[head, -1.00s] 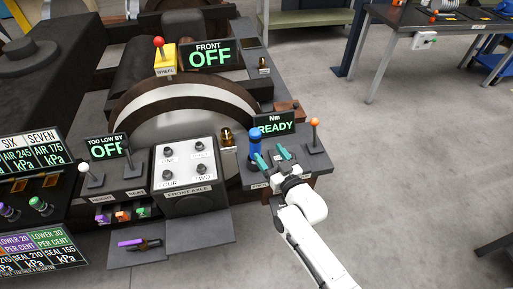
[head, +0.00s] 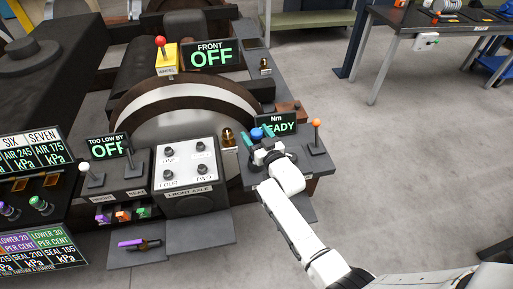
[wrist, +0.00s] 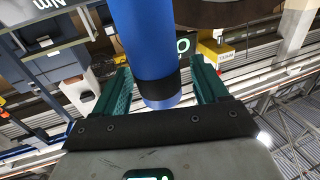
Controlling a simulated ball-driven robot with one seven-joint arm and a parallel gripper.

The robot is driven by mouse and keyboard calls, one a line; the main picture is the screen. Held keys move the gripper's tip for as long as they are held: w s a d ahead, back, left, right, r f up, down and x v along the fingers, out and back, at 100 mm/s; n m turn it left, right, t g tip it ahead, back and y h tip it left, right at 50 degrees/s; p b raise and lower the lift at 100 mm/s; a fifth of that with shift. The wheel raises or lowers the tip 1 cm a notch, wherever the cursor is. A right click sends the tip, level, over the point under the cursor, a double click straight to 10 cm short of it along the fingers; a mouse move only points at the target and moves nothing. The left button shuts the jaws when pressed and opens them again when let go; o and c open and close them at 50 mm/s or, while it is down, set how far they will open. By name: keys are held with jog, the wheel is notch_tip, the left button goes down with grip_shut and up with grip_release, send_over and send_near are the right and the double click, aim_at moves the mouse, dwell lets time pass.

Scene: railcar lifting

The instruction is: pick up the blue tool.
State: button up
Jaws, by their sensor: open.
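The blue tool (head: 256,133) stands upright on the right-hand shelf of the console, in front of the Nm READY display. Its lower part is hidden behind my gripper in the head view. My gripper (head: 258,137) has its teal fingers apart, one on each side of the tool. In the wrist view, the blue shaft (wrist: 145,35) with its black band runs between the two open fingers (wrist: 160,75). Gaps show between the shaft and the fingers; I see no clear contact.
An orange-topped lever (head: 316,135) stands right of the tool on the same shelf. The Nm display (head: 280,125) is close behind it. The FRONT AXLE box (head: 185,170) with several knobs is to the left. Open floor lies to the right.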

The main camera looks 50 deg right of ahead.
jog(key=c, duration=1.2)
jog(key=shift+r, duration=0.1)
jog(key=shift+r, duration=5)
